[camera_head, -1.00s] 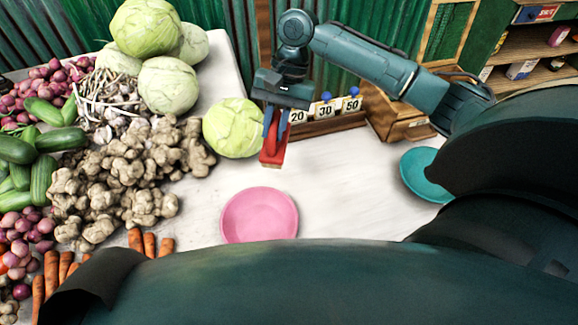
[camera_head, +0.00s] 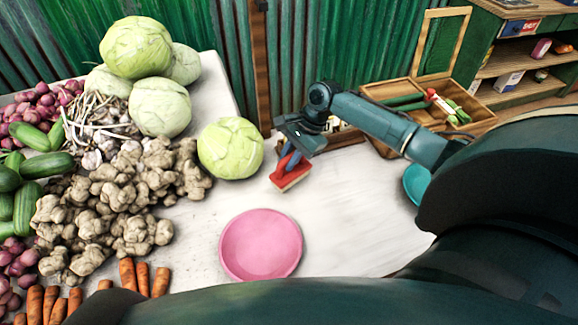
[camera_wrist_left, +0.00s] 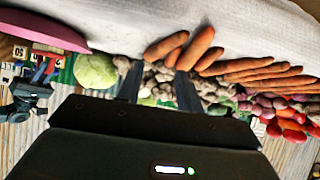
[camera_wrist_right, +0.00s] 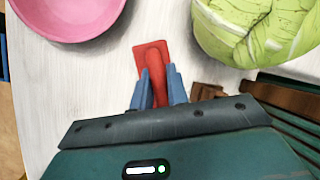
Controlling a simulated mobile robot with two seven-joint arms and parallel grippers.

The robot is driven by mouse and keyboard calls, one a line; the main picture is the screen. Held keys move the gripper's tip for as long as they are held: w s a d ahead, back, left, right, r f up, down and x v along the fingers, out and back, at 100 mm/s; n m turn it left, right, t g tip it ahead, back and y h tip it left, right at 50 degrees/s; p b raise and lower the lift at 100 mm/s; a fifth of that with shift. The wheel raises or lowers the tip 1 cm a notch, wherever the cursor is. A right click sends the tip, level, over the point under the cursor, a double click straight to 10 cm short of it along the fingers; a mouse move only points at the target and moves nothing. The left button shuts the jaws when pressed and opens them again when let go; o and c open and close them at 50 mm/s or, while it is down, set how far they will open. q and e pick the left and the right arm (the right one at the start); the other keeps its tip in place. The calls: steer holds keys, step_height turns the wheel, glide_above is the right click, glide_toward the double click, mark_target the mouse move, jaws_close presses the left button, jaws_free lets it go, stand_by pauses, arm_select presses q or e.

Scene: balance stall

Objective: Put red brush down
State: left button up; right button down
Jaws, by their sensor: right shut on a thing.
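The red brush (camera_head: 293,176) is held by my right gripper (camera_head: 290,160) over the white table (camera_head: 350,220), right of the lone cabbage. In the right wrist view the brush (camera_wrist_right: 152,58) sits between the blue fingers of the right gripper (camera_wrist_right: 160,80), its red block reaching past the tips. I cannot tell whether it touches the table. My left gripper (camera_wrist_left: 160,85) shows in the left wrist view with its dark fingers apart and nothing between them, near carrots and ginger. It is not visible in the head view.
A pink plate (camera_head: 261,244) lies front centre, a lone cabbage (camera_head: 230,148) left of the brush. Ginger (camera_head: 120,195) and other vegetables fill the left. An open wooden box (camera_head: 455,120) stands back right; a teal plate (camera_head: 416,183) is partly hidden. Table right of the pink plate is clear.

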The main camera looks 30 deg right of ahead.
steer(key=shift+f, duration=1.45)
steer(key=c, duration=1.4)
jaws_free()
steer(key=shift+f, duration=0.15)
steer(key=shift+o, duration=0.2)
